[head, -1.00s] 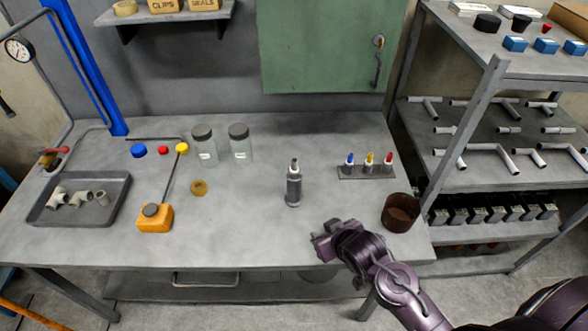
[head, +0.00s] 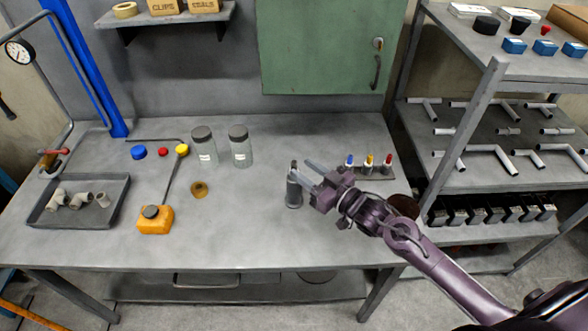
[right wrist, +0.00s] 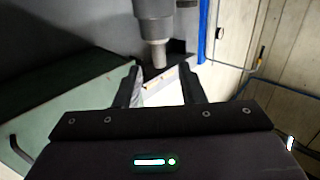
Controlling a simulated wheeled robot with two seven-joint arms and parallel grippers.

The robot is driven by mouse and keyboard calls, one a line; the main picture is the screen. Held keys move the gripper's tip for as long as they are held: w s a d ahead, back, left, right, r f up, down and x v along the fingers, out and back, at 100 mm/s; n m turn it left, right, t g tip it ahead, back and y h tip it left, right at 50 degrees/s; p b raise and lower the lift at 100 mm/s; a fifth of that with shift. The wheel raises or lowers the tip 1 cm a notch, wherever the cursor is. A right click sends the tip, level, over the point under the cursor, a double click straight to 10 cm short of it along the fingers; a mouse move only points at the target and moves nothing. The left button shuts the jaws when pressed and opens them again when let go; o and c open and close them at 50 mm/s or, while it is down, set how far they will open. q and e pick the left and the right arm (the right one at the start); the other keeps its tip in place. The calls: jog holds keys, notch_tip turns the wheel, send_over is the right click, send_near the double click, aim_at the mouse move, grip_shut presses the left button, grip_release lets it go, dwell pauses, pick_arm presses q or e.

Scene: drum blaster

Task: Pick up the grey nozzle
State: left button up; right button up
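The grey nozzle (head: 293,165) is the narrow tip on top of a dark grey upright cylinder (head: 294,190) on the workbench. In the right wrist view the picture is inverted, and the nozzle (right wrist: 154,54) points down from the cylinder (right wrist: 153,10). My right gripper (head: 299,170) is open, its two fingers reaching left toward the nozzle from the right. In the right wrist view the nozzle shows in line with the gap between the fingertips (right wrist: 160,72). I cannot tell whether they touch it. My left gripper is out of view.
A rack with blue, yellow and red tipped nozzles (head: 369,162) stands close behind my right gripper. A brown cup (head: 405,206) is partly hidden by my right arm. The bench front is clear.

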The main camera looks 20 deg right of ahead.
aim_at(296, 166)
jog(key=x, duration=0.3)
jog(key=p+x, duration=0.1)
jog(key=shift+w+a+f, duration=0.15)
jog(key=shift+w+f, duration=0.15)
grip_shut()
